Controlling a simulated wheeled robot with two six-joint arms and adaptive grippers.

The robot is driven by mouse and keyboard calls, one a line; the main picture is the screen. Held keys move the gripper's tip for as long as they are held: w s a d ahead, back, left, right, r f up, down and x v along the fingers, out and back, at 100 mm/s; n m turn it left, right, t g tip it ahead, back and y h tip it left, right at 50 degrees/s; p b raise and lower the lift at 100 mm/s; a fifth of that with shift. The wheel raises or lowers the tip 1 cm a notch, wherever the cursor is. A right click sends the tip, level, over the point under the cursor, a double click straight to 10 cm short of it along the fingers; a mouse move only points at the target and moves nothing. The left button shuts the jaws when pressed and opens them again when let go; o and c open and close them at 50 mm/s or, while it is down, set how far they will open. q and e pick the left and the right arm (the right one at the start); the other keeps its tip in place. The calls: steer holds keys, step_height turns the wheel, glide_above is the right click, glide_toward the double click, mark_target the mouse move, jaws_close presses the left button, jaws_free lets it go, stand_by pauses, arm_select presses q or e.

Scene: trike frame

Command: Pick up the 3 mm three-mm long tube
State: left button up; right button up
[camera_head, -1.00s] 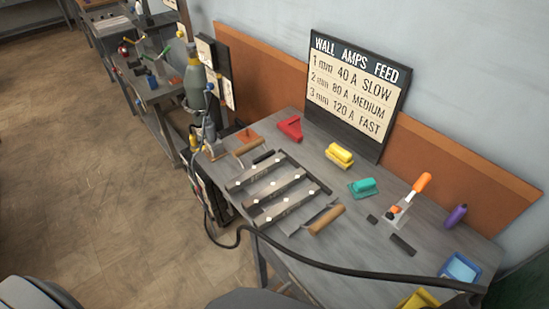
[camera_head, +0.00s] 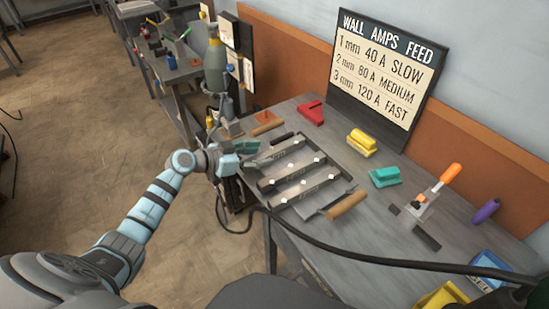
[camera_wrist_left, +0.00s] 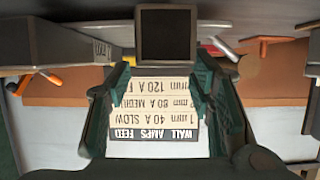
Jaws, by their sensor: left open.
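Several long grey metal tubes (camera_head: 292,172) lie side by side on the workbench, with white dots on top and small markings. The markings are too small in the head view to tell which tube is the 3 mm one. My left gripper (camera_head: 245,147) is at the left end of these tubes, apart from them as far as I can tell. In the left wrist view its dark green fingers (camera_wrist_left: 163,100) are spread and nothing is between them. A dark square tube end (camera_wrist_left: 166,36) faces that camera, beside a grey marked tube (camera_wrist_left: 70,42). My right gripper is out of view.
A sign (camera_head: 385,70) stands at the back of the bench (camera_head: 345,235). Yellow (camera_head: 361,143) and teal (camera_head: 385,177) blocks, an orange-handled clamp (camera_head: 430,197) and a wood-handled tool (camera_head: 345,205) lie around. A black cable (camera_head: 370,262) crosses the front edge.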

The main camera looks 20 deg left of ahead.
mark_target(274, 150)
arm_select(q)
steer(key=b+x, duration=0.2)
steer(key=x, duration=0.1)
steer(key=b+x, duration=0.1)
steer(key=x, duration=0.1)
steer(key=shift+w+r, duration=0.3)
steer(key=shift+r, duration=0.05)
steer(key=shift+w+d, duration=0.15)
steer(key=shift+w, duration=0.05)
steer(key=shift+r, duration=0.1)
steer(key=shift+c, duration=0.4)
jaws_close()
